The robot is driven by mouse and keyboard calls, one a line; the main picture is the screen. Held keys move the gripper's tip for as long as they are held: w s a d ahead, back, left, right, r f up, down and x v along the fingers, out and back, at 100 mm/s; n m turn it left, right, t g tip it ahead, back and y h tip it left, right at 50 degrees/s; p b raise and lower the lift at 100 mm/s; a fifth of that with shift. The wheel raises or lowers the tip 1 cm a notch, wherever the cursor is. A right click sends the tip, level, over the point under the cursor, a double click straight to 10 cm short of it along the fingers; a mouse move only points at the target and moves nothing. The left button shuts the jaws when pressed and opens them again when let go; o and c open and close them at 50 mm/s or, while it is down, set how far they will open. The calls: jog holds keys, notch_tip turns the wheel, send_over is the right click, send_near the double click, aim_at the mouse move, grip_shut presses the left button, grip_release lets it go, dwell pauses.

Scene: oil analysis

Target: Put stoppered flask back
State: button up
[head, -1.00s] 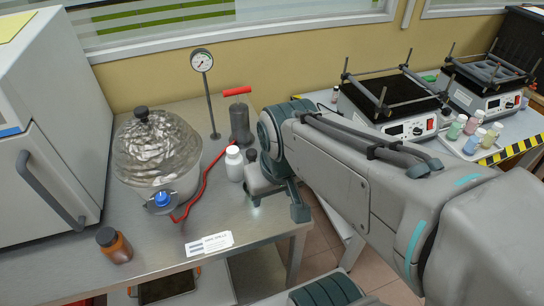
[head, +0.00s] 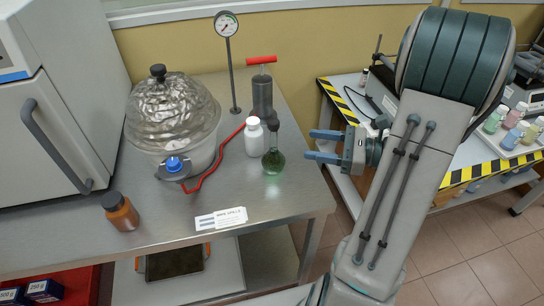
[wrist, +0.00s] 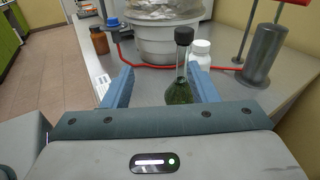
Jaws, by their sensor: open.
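The stoppered flask (head: 273,158) has a round bottom with green liquid, a narrow neck and a dark stopper. It stands upright on the steel bench, just right of a white bottle (head: 254,136). My gripper (head: 312,145) is open and empty to the right of the flask, its blue fingers pointing left toward it with a gap between. In the wrist view the flask (wrist: 180,88) shows beyond and between the open fingers (wrist: 159,72), nearer the right one; its base is partly hidden by my gripper body.
A glass desiccator (head: 172,115) with a blue valve and red hose stands left of the bottle. A gauge on a stand (head: 228,28) and a grey pump (head: 262,95) stand behind. A second table (head: 345,98) stands right.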

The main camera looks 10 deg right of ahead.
aim_at(275, 121)
jog(key=w+a, duration=0.2)
jog(key=w, duration=0.1)
jog(key=w+a+m+t+p, duration=0.1)
jog(key=w+a, duration=0.1)
jog(key=a, duration=0.1)
jog(key=w+a+t, duration=0.1)
jog(key=w+a, duration=0.1)
jog(key=w, duration=0.1)
jog(key=shift+w+a+r+m+p, duration=0.2)
jog(key=shift+w+a+m+p, duration=0.1)
jog(key=shift+m+p, duration=0.1)
jog(key=shift+w+a, duration=0.35)
grip_shut()
